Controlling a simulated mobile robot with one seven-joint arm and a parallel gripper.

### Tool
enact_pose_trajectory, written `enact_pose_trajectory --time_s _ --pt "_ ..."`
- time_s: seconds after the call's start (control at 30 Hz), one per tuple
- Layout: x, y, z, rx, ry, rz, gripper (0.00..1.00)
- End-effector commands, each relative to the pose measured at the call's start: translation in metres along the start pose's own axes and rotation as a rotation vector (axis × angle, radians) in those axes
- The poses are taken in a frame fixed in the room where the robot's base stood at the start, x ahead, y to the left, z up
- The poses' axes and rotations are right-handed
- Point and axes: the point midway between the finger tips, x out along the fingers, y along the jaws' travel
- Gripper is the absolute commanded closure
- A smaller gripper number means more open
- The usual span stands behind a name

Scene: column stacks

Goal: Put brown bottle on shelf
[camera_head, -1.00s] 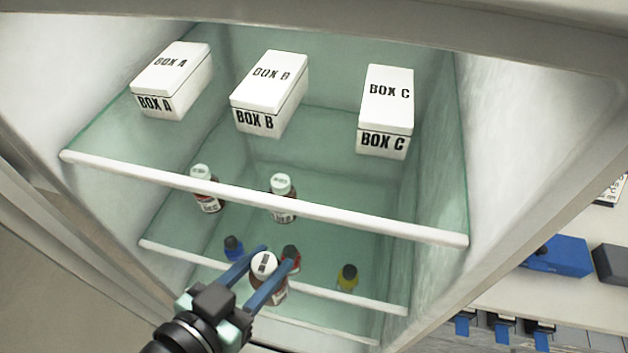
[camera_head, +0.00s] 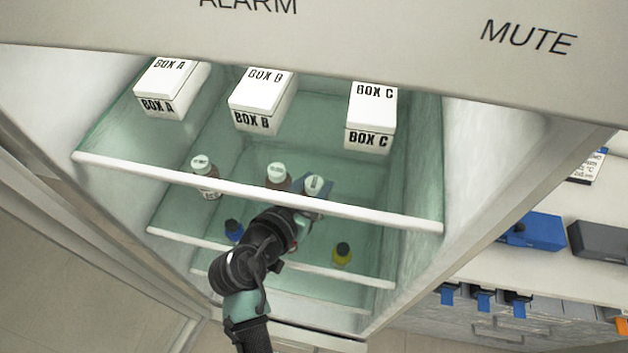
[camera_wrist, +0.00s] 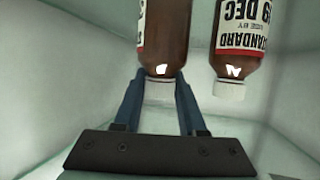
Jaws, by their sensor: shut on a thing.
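My gripper (camera_wrist: 160,84) is shut on a brown bottle (camera_wrist: 165,38). The wrist view shows it upside down, its white cap between the blue fingers. In the head view the held bottle's white cap (camera_head: 314,184) is behind the top shelf's front edge, inside the fridge at the second level; its body is mostly hidden. A second brown bottle (camera_head: 277,174) stands just left of it, and shows at right in the wrist view (camera_wrist: 240,42), apart from the fingers. A third (camera_head: 206,180) stands further left. I cannot tell whether the held bottle touches the shelf (camera_head: 180,237).
The top shelf's white edge (camera_head: 250,198) passes above my arm. Box A (camera_head: 165,92), Box B (camera_head: 258,102) and Box C (camera_head: 371,118) stand on that shelf. Blue-capped (camera_head: 234,229) and yellow-capped (camera_head: 342,254) bottles are lower down. The fridge wall (camera_head: 412,165) is at right.

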Motion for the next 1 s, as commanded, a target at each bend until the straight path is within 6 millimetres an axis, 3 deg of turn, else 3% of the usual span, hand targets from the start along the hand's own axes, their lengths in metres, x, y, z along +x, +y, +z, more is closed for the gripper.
enact_pose_trajectory --time_s 0.37,0.4,0.57,1.0 --pt "0.0020 -0.0003 0.0055 0.002 0.002 -0.001 1.00" --pt "0.0021 -0.0002 0.0064 0.002 0.000 -0.001 0.58" --pt "0.0016 -0.0002 0.0053 0.001 0.000 -0.001 0.30" --pt "-0.0054 -0.0010 0.0047 0.001 0.001 -0.003 0.30"
